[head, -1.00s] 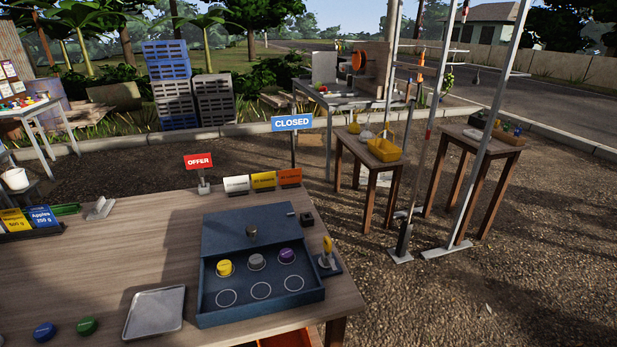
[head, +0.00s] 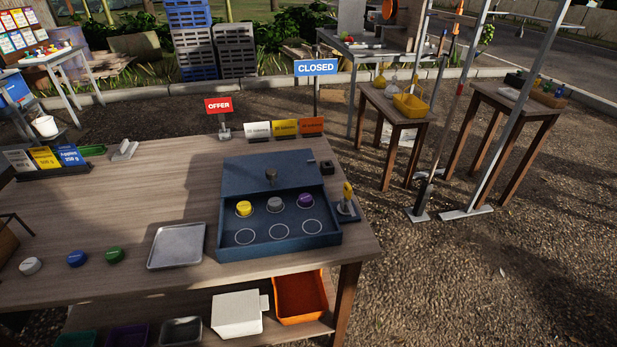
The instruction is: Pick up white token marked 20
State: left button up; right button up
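A white token (head: 30,266) lies on the wooden table (head: 140,215) at the left of the head view. Any number on it is too small to read. A blue token (head: 77,258) and a green token (head: 114,254) lie to its right in a row. A blue box (head: 280,250) with ringed slots holds a yellow token (head: 243,209), a grey-white token (head: 274,204) and a purple token (head: 306,201) in its back row. The front row of rings is empty. Neither of my grippers is in view.
A metal tray (head: 177,246) lies between the loose tokens and the blue box. Price cards (head: 45,158) stand at the table's back left, with an OFFER sign (head: 218,106) behind the box. A lower shelf carries a white container (head: 237,313) and an orange bin (head: 300,297).

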aim_at(30, 266)
jog(key=j+u, duration=0.1)
jog(key=u, duration=1.95)
